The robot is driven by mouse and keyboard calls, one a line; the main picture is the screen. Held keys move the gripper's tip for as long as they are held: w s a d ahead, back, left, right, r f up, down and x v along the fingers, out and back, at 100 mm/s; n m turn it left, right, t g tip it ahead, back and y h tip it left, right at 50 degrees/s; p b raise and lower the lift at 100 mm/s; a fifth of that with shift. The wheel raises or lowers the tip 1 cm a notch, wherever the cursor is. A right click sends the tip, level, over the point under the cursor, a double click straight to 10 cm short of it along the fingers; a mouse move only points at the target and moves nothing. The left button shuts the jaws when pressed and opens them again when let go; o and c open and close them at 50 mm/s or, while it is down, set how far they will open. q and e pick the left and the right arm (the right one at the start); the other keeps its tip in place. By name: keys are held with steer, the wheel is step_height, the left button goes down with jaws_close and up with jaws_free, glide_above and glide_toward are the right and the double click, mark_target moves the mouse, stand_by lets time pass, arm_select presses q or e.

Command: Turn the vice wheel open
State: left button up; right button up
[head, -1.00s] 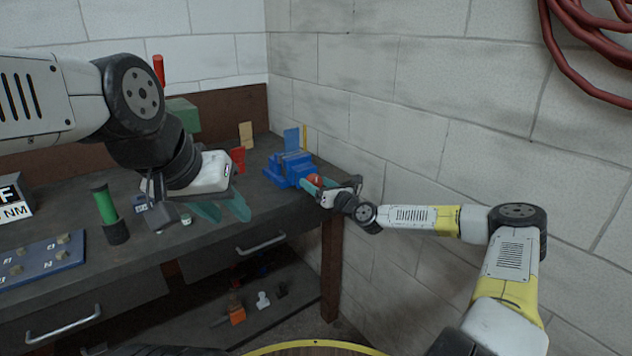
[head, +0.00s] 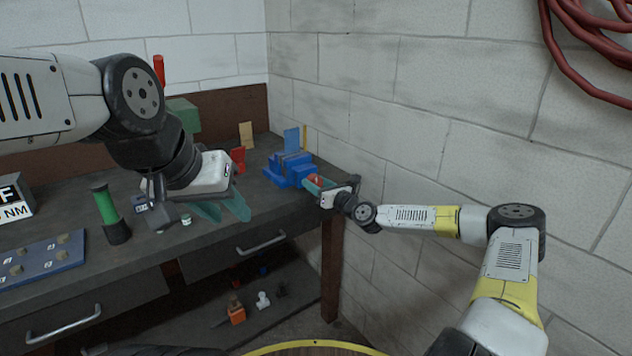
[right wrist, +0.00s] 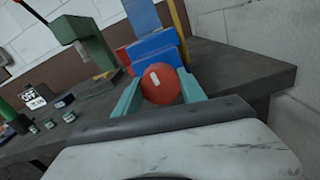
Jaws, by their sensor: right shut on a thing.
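The blue vice (head: 287,172) stands on the bench's right end, near the front edge. Its red wheel (right wrist: 160,85) faces the right wrist camera and carries a pale mark, tilted a little. My right gripper (right wrist: 160,78) is shut on the wheel, with one teal finger on each side of it. In the head view the wheel (head: 315,180) is mostly hidden by my right gripper (head: 312,184). My left gripper (head: 226,212) hangs at the bench's front, left of the vice, open and empty with its teal fingers apart.
A green cylinder in a dark base (head: 106,210) and a blue board with pegs (head: 40,262) are at the left. A red piece (head: 238,160) and a blue upright plate (head: 291,139) stand near the vice. The block wall (head: 430,130) is close on the right.

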steer(key=n, duration=0.7)
steer(key=shift+f+n, duration=0.1)
steer(key=shift+n, duration=0.2)
steer(key=n, duration=0.3)
steer(key=shift+n, duration=0.3)
steer(key=n, duration=0.4)
steer(key=shift+n, duration=0.3)
steer(key=n, duration=0.4)
steer(key=shift+n, duration=0.3)
steer(key=n, duration=0.3)
steer(key=shift+n, duration=0.3)
steer(key=n, duration=0.5)
steer(key=shift+s+r+n, duration=0.1)
steer(key=shift+r+n, duration=0.1)
steer(key=shift+n, duration=0.1)
steer(key=shift+a+f+n, duration=0.15)
steer(key=shift+n, duration=0.95)
steer(key=shift+o, duration=0.2)
